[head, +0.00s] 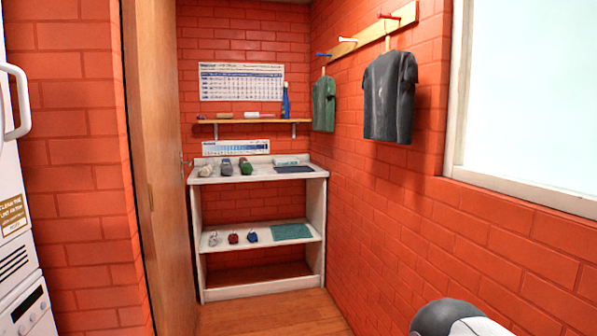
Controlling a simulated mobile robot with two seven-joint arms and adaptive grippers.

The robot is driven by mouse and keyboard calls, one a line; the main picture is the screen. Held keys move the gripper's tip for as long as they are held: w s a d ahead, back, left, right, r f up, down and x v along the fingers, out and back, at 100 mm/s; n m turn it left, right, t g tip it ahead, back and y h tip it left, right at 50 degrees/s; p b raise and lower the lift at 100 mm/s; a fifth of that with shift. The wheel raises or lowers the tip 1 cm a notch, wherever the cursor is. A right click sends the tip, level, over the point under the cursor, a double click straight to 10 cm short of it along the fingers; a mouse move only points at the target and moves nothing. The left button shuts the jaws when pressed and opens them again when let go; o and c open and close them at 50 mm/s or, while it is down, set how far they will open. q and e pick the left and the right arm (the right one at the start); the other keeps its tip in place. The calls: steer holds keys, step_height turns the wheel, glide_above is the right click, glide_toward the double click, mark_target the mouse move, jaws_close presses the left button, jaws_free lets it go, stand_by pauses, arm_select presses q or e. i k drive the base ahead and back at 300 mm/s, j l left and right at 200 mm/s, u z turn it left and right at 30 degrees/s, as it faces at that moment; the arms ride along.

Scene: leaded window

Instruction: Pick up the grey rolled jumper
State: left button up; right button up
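Several small rolled bundles lie in a row on the top of the white shelf unit (260,176) at the far end. A grey roll (226,168) lies between a pale roll (206,170) on its left and a darker roll (245,167) on its right. The grey one looks most like the grey rolled jumper, but at this size I cannot be sure. The rolls are small in the picture and well out ahead of me. Part of my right arm shows at the bottom right edge. Neither gripper is in view.
The lower shelf holds small rolls, one red (233,238), and a folded teal cloth (291,232). A wooden door (163,150) stands at left. A dark shirt (390,97) and a green shirt (324,103) hang at right. The floor (268,315) before the unit is clear.

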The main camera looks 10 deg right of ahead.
mark_target(228, 169)
steer(key=i+l+u, duration=0.1)
steer(key=u, duration=0.4)
steer(key=i+l+u, duration=0.15)
steer(key=u, duration=0.3)
steer(key=i+l+u, duration=0.1)
steer(key=l+u, duration=0.2)
steer(key=u, duration=0.2)
steer(key=l+u, duration=0.2)
steer(key=u, duration=0.3)
steer(key=l+u, duration=0.3)
steer(key=u, duration=0.15)
steer(key=l+u, duration=0.4)
steer(key=l, duration=1.8)
steer(key=i+l+z, duration=0.15)
steer(key=l, duration=0.95)
steer(key=z, duration=0.05)
